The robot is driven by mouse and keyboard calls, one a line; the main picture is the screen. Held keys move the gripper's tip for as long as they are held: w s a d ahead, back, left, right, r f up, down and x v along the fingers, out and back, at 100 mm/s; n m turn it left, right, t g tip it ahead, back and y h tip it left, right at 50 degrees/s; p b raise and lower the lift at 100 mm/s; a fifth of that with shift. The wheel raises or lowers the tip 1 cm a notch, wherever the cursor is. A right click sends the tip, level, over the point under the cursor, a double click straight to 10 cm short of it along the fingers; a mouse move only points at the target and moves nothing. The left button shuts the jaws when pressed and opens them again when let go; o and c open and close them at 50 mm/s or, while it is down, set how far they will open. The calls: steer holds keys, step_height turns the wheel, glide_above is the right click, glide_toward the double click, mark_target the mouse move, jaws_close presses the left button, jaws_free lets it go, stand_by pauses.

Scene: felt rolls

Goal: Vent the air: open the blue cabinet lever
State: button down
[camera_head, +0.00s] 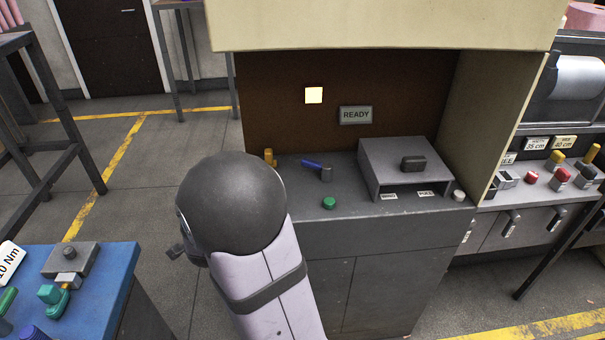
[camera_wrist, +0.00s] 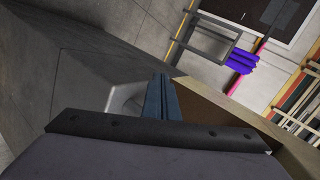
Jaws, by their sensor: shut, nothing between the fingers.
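The blue lever (camera_head: 312,164) stands on the grey counter of the cabinet (camera_head: 290,229) in the head view. Its blue handle points left and slightly back from a short grey pivot. In the wrist view, my gripper (camera_wrist: 161,82) shows as two narrow dark blue fingers side by side, shut with nothing between them. In the head view my arm's dark round joint and pale link stand in front of the cabinet's left side, and most of the gripper is hidden behind them. The gripper appears apart from the lever. I cannot make out the lever in the wrist view.
A green button (camera_head: 329,203), an orange-yellow handle (camera_head: 268,156) and a grey slotted box (camera_head: 391,161) share the counter. A cream hood (camera_head: 380,27) overhangs it. A READY sign (camera_head: 355,115) and lit square (camera_head: 313,95) are on the back panel. A blue table (camera_head: 107,290) stands left.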

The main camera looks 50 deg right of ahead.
steer(key=s+d+r+m+g+h, duration=0.1)
steer(key=s+d+r+m+h, duration=0.15)
steer(key=d+m+h, duration=0.45)
steer(key=m+g+b, duration=0.2)
steer(key=m+g, duration=0.1)
steer(key=g, duration=0.2)
glide_toward(308, 167)
steer(key=shift+y, duration=0.3)
steer(key=p+x, duration=0.2)
steer(key=x, duration=0.1)
steer(key=p+x, duration=0.1)
steer(key=x, duration=0.2)
steer(key=shift+d+r+p, duration=0.1)
steer(key=shift+r+p, duration=0.15)
steer(key=shift+p, duration=0.15)
